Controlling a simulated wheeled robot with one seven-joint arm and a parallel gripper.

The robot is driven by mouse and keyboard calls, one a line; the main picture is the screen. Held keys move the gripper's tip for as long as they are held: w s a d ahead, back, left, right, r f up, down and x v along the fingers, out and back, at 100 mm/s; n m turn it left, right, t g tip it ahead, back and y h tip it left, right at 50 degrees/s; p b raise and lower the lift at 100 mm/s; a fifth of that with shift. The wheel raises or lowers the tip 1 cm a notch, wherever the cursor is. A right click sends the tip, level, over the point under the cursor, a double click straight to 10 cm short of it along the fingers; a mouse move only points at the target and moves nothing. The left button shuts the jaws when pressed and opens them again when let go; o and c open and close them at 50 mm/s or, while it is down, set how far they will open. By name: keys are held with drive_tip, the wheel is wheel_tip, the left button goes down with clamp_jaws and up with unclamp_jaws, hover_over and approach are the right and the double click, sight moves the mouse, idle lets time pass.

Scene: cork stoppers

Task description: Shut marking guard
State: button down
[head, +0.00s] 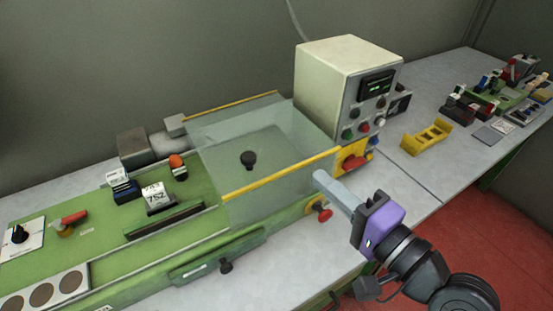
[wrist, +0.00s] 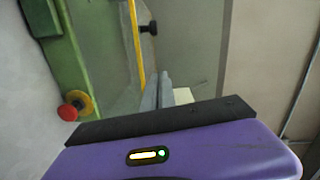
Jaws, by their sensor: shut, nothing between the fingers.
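The marking guard (head: 215,145) is a clear panel over the green marking machine (head: 95,262). A yellow strip (head: 280,174) runs along its near edge; it also shows in the wrist view (wrist: 136,45). A black knob (head: 249,160) shows at the guard's middle, and a black knob appears beside the strip in the wrist view (wrist: 149,28). I cannot tell how far the guard is from shut. My gripper (head: 319,176) is shut and empty, its fingertips close to the strip's right end. In the wrist view the fingertips (wrist: 158,80) overlap the strip's side; contact is unclear.
A pale control box (head: 320,85) with buttons stands behind and right of the guard. A red stop button (head: 324,214) sticks out below my fingers. A yellow holder (head: 427,135) lies on the grey bench at right. Small items sit on the machine's left part.

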sight(270, 172)
drive_tip(key=p+x, duration=0.1)
drive_tip(key=x, duration=0.4)
drive_tip(key=p+x, duration=0.1)
drive_tip(key=x, duration=0.4)
drive_tip(key=shift+a+r, duration=0.25)
drive_tip(key=shift+a, duration=0.2)
drive_tip(key=a, duration=0.1)
drive_tip(key=s+a+p, duration=0.1)
drive_tip(key=shift+s+a+f, duration=0.25)
drive_tip(key=shift+a, duration=0.05)
drive_tip(key=shift+s+a+f, duration=0.1)
drive_tip(key=shift+s+a, duration=0.05)
drive_tip(key=shift+a, duration=0.05)
